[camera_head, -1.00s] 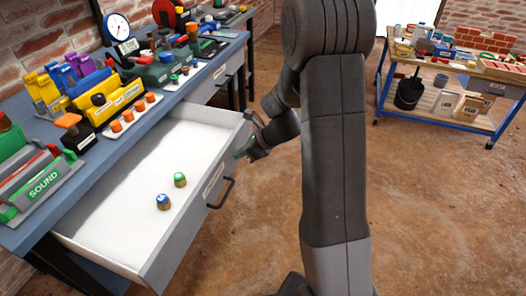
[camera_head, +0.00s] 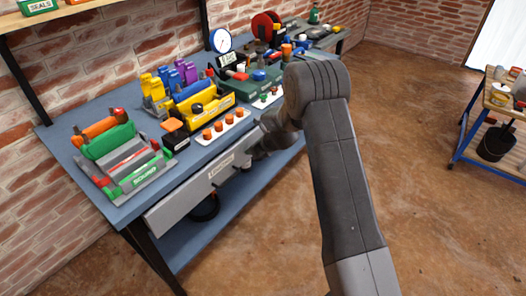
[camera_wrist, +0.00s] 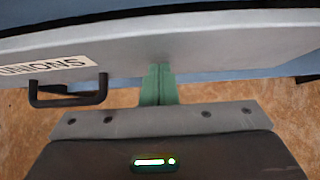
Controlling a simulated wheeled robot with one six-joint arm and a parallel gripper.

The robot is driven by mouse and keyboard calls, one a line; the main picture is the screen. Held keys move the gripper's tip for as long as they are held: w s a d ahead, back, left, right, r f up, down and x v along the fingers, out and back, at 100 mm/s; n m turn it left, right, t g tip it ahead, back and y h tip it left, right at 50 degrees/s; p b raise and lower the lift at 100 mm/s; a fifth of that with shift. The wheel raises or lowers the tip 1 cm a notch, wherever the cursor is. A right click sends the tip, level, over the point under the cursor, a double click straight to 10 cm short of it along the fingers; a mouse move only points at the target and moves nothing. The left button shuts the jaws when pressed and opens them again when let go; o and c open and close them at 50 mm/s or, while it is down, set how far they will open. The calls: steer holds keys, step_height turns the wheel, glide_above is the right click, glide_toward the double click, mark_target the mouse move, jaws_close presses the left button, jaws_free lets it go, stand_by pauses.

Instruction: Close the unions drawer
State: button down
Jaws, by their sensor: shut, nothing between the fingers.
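The unions drawer shows as a grey front panel (camera_head: 190,192) under the bench's front edge in the head view. Its white inside does not show, and any small gap behind the panel is hard to judge. In the wrist view the panel (camera_wrist: 220,55) runs across the picture, with the UNIONS label (camera_wrist: 48,65) and the black handle (camera_wrist: 70,98) at left. My gripper (camera_wrist: 158,75) is shut and empty, its green fingertips at the panel, right of the handle; they appear to touch it. In the head view the fingertips are hidden near the panel's far end.
The blue workbench top (camera_head: 100,195) carries tool racks, a gauge (camera_head: 221,40) and a white tray of orange caps (camera_head: 222,127). A second bench with a black bucket (camera_head: 496,142) stands at right. The brown floor between is clear.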

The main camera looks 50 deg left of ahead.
mark_target(246, 145)
steer(key=a, duration=0.3)
steer(key=shift+s+p, duration=0.35)
steer(key=shift+p, duration=0.05)
steer(key=shift+a+r, duration=0.15)
steer(key=shift+r, duration=0.1)
